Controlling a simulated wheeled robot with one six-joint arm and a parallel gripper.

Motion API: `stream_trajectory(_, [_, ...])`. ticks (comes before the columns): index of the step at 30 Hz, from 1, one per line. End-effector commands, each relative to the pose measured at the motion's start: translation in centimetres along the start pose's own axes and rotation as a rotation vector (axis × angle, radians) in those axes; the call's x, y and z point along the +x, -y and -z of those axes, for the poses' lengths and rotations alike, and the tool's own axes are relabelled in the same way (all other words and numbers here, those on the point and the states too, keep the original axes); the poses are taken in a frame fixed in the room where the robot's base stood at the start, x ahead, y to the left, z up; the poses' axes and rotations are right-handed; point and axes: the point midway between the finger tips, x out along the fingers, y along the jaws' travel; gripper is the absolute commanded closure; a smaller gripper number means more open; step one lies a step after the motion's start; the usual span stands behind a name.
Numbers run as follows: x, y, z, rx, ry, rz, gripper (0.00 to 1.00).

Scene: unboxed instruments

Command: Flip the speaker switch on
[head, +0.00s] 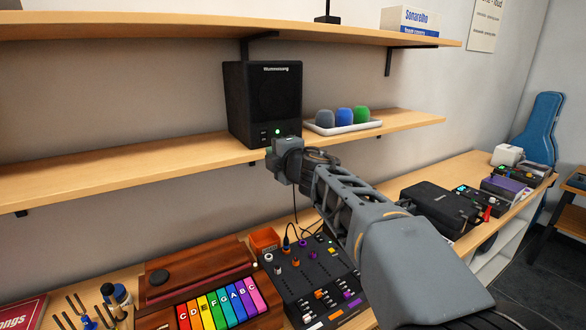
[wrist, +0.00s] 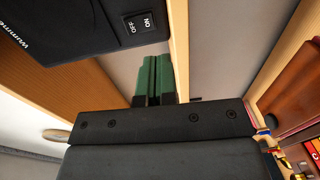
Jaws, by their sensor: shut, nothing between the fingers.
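The black speaker (head: 250,98) stands on the lower wall shelf. I cannot tell which way the switch is set. My gripper (head: 270,151) is just below and in front of the speaker's lower front. In the wrist view its green fingers (wrist: 153,65) are together and empty, apart from the switch.
The lower shelf (head: 100,169) has its edge close to my gripper. A white tray (head: 343,128) with grey, blue and green foam covers sits right of the speaker. Below are a mixer-like panel (head: 318,268) and coloured keys (head: 222,302). The shelf left of the speaker is clear.

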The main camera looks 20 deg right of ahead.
Motion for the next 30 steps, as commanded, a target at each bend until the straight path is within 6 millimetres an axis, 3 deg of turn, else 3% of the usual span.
stream_trajectory(6, [-4.3, 0.9, -0.7, 0.001, 0.016, -0.001, 1.00])
stream_trajectory(12, [-6.6, 1.4, -0.6, 0.001, 0.014, 0.000, 1.00])
stream_trajectory(30, [-7.5, 1.6, -0.4, 0.002, 0.010, 0.002, 1.00])
